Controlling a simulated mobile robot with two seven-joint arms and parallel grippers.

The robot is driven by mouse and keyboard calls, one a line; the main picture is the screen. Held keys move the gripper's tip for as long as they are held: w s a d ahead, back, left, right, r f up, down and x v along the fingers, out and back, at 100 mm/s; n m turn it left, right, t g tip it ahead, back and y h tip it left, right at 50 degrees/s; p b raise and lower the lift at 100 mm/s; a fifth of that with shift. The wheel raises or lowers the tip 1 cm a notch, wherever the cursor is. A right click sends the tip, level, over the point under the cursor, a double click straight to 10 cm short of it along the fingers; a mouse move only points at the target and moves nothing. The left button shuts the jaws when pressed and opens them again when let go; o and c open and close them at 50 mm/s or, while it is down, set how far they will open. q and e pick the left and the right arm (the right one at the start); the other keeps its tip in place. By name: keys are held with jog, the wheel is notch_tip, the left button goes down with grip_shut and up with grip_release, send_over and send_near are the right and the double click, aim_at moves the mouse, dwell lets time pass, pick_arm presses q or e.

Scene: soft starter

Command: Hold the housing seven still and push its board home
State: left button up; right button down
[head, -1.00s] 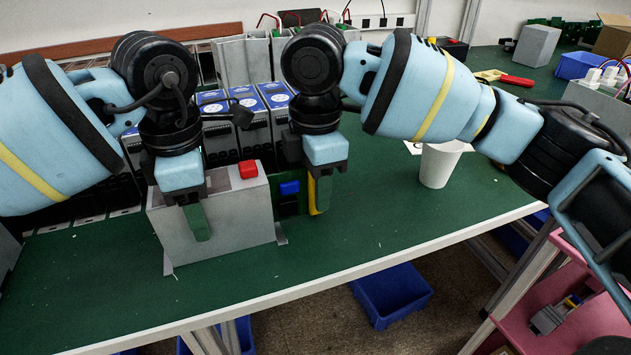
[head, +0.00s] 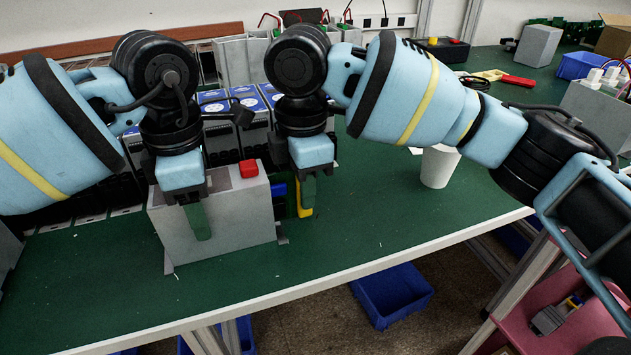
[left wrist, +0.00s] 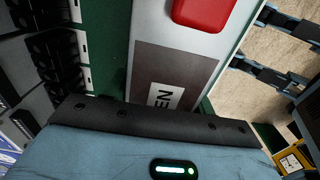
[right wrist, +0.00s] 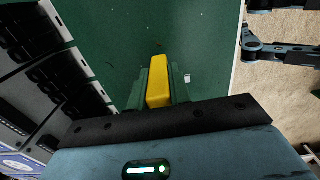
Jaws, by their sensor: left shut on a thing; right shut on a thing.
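The housing (head: 238,222) is a grey box with a red button (head: 249,168) on top, standing near the table's front edge. In the left wrist view its top (left wrist: 205,48) shows a dark label. My left gripper (head: 198,220) is shut on the housing's wall, one green finger down its front face. My right gripper (head: 306,192), just right of the housing, is shut on the board's yellow edge (right wrist: 158,82). The green board with a blue part (head: 279,189) shows between that gripper and the housing's right side. How deep it sits inside is hidden.
A row of blue-topped units (head: 249,104) stands close behind both grippers. A white cup (head: 437,167) stands to the right, near my right arm. The green table (head: 350,225) is clear in front and right of the housing. A blue bin (head: 391,294) sits on the floor.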

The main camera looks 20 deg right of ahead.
jog(key=shift+a, duration=0.7)
jog(key=shift+d, duration=0.1)
jog(key=c, duration=1.3)
grip_release()
jog(key=shift+d, duration=0.15)
